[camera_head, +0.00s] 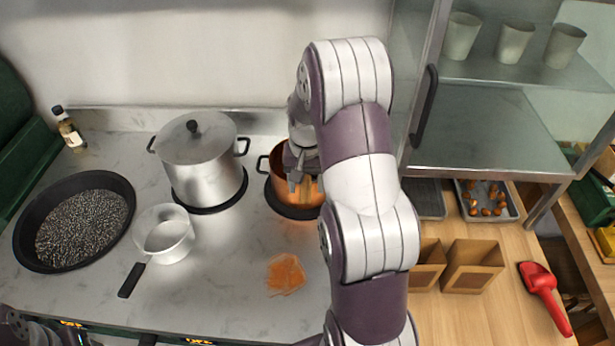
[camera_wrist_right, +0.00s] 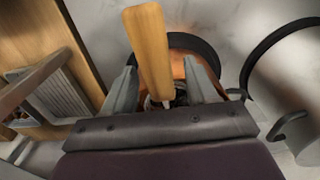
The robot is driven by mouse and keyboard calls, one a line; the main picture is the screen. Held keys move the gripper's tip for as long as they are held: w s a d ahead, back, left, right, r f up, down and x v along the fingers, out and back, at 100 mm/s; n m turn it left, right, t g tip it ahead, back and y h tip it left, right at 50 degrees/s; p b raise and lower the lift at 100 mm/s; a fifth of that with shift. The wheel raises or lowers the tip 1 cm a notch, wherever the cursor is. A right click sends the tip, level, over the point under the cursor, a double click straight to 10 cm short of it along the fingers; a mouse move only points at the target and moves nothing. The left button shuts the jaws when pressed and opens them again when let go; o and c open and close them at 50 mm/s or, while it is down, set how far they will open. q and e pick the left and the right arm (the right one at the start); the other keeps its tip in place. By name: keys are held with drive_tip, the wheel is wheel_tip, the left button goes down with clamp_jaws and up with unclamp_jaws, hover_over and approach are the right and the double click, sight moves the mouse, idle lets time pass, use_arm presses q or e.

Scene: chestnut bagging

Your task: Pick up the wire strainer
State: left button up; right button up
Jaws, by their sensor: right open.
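A wooden handle (camera_wrist_right: 148,45) stands up between the fingers of my right gripper in the right wrist view. It appears to belong to the wire strainer; its head is hidden by the gripper, at the copper pot (camera_head: 279,193). My right gripper (camera_head: 296,172) is over that pot in the head view and points down into its opening. Its two fingers (camera_wrist_right: 165,85) are apart, one on each side of the handle, not closed on it.
A lidded steel pot (camera_head: 205,165) stands left of the copper pot. A light pan with black handle (camera_head: 165,235) and a wide black pan of dark grains (camera_head: 122,190) are further left. Right are paper bags (camera_head: 472,266), a chestnut tray (camera_head: 513,210) and a red scoop (camera_head: 541,282).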

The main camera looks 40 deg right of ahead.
clamp_jaws()
